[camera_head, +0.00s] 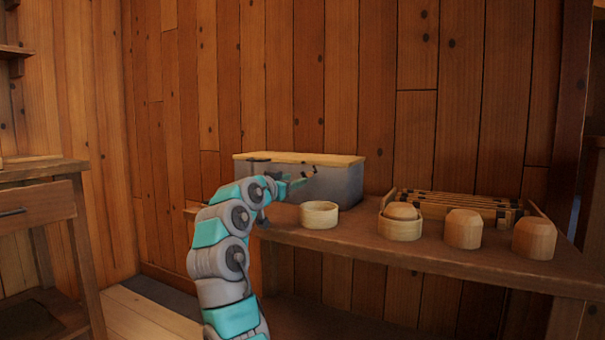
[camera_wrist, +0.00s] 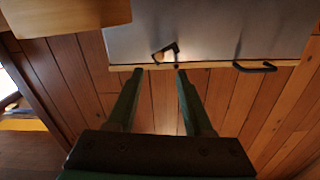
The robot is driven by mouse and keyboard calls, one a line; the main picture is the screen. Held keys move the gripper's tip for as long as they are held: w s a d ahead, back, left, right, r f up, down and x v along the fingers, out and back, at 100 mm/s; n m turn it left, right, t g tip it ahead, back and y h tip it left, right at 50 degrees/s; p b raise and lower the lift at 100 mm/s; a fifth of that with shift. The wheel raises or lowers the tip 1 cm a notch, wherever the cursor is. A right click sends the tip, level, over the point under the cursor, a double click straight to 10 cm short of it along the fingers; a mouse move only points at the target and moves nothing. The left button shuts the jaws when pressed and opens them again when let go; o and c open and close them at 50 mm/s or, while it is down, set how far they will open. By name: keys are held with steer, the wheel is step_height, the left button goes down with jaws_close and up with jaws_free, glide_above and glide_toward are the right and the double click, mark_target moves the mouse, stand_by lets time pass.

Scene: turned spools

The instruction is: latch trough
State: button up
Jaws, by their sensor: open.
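The trough (camera_head: 335,185) is a grey box with a pale wooden lid (camera_head: 300,158), standing at the back left of the wooden shelf. The lid lies flat over its top. In the wrist view the trough's grey wall (camera_wrist: 215,30) fills the top, with the thin wooden lid edge below it. A small latch (camera_wrist: 166,52) with a dark bracket and light piece shows on that wall, near a dark handle (camera_wrist: 255,67). My gripper (camera_wrist: 160,72) is open and empty, its fingertips apart just short of the latch. In the head view my gripper (camera_head: 298,181) is at the trough's front; contact is unclear.
A round wooden bowl (camera_head: 319,215) stands on the shelf before the trough. Farther right are another bowl (camera_head: 400,228) holding a rounded wooden piece, two wooden blocks (camera_head: 463,229) (camera_head: 534,238) and a slatted rack (camera_head: 460,206). A wooden desk (camera_head: 40,205) stands at the left.

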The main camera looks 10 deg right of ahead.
mark_target(309, 174)
steer(key=p+x, duration=0.2)
steer(key=x, duration=0.3)
steer(key=shift+w+d, duration=0.15)
steer(key=shift+d, duration=0.1)
steer(key=shift+x, duration=1.05)
jaws_close()
